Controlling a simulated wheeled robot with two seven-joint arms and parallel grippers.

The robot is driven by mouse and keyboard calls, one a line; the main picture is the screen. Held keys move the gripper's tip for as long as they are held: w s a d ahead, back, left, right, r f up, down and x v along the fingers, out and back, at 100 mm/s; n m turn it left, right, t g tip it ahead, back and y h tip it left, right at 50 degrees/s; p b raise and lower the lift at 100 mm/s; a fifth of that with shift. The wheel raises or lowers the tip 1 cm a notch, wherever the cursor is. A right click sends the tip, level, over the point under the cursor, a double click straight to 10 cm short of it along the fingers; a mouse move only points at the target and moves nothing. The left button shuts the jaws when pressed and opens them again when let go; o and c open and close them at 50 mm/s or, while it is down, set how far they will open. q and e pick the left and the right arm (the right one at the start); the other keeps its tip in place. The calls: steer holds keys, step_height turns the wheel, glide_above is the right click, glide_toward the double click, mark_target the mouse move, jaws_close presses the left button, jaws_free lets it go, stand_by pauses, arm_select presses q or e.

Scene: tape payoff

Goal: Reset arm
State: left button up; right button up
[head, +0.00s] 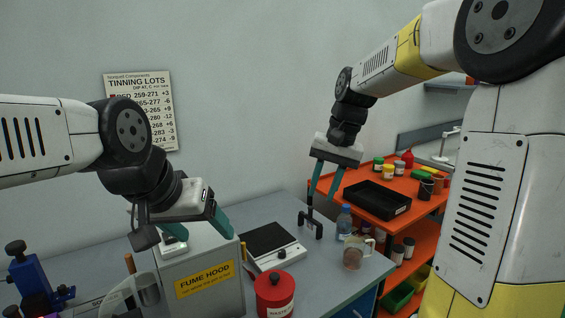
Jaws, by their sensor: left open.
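My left gripper (183,232) reaches in from the left, above and beside the grey fume hood box (202,285). It is open, with one teal finger in clear view and the other side partly hidden by its own body. I see nothing held in it. My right gripper (322,195) hangs fingers down over the back right of the grey table (345,284). Its two teal fingers are apart, with nothing visible between them. A small black bracket-shaped item (311,224) is just below its left finger; whether they touch is unclear.
A black-topped scale-like device (271,247), a red canister (274,294), a clear jug (354,254) and a blue-capped bottle (344,221) stand on the table. An orange shelf cart (334,194) at right carries a black tray (376,200) and several jars. A blue device (36,281) is far left.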

steer(key=s+d+n+t, duration=0.1)
steer(key=s+d+t, duration=0.1)
steer(key=s, duration=0.7)
steer(key=s+d+n+t, duration=0.1)
steer(key=s+d+t, duration=0.1)
steer(key=s, duration=0.7)
steer(key=shift+s+d+r+n+t, duration=0.2)
steer(key=shift+d+r+n+t, duration=0.15)
steer(key=shift+t, duration=0.25)
